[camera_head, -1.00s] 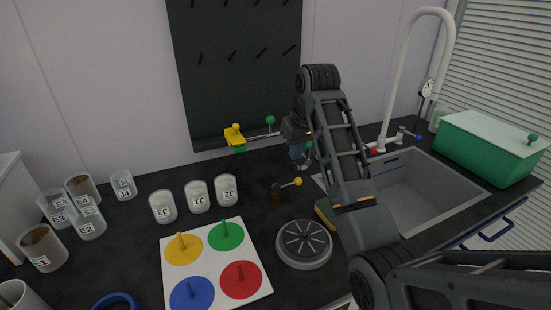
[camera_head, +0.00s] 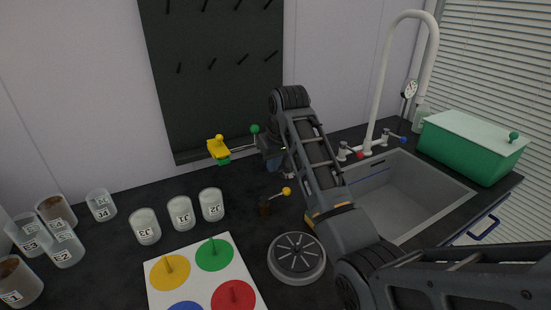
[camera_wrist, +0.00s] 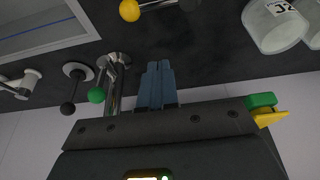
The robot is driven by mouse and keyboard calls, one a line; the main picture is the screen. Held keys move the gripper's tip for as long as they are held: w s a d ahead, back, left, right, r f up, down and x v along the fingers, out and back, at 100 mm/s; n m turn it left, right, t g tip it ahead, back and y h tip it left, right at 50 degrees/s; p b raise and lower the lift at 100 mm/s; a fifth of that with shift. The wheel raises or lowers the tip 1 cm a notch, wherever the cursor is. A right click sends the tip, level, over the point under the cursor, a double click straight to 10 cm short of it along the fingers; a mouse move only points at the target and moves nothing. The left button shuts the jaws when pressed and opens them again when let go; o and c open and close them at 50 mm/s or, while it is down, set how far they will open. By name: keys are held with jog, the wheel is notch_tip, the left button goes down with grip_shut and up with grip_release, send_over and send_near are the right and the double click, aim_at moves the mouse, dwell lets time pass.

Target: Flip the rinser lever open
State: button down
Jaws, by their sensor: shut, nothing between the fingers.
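A round grey disc (camera_head: 297,257), which looks like the rinser, sits on the dark counter. Behind it is a small dark post (camera_head: 265,208) with a lever ending in a yellow ball (camera_head: 287,191); I cannot tell for sure that this is the rinser lever. The yellow ball also shows at the top of the wrist view (camera_wrist: 129,10). My gripper (camera_wrist: 157,68) is shut and empty, its bluish fingers together above the counter, apart from that lever. In the head view my gripper (camera_head: 273,165) is partly hidden by my arm, behind the yellow-ball lever.
A metal fitting with a green ball (camera_wrist: 96,95) and a black-ball lever (camera_wrist: 68,108) stand left of my fingers in the wrist view. Glasses (camera_head: 180,213), a coloured-peg board (camera_head: 232,250), the sink (camera_head: 405,195), its faucet (camera_head: 378,90) and a green box (camera_head: 470,148) surround the counter.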

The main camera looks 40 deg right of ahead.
aim_at(277, 195)
jog(key=x, duration=0.5)
jog(key=shift+w+f, duration=0.1)
jog(key=shift+f, duration=0.15)
jog(key=shift+s+a+f+p, duration=0.2)
jog(key=shift+s+p, duration=0.15)
jog(key=shift+s, duration=0.25)
jog(key=shift+s+a+f+p, duration=0.15)
jog(key=shift+s+p, duration=0.2)
jog(key=shift+s, duration=0.3)
jog(key=shift+s+a+f+p, duration=0.1)
jog(key=shift+s+a+p, duration=0.1)
jog(key=shift+s+p, duration=0.3)
jog(key=shift+s, duration=0.1)
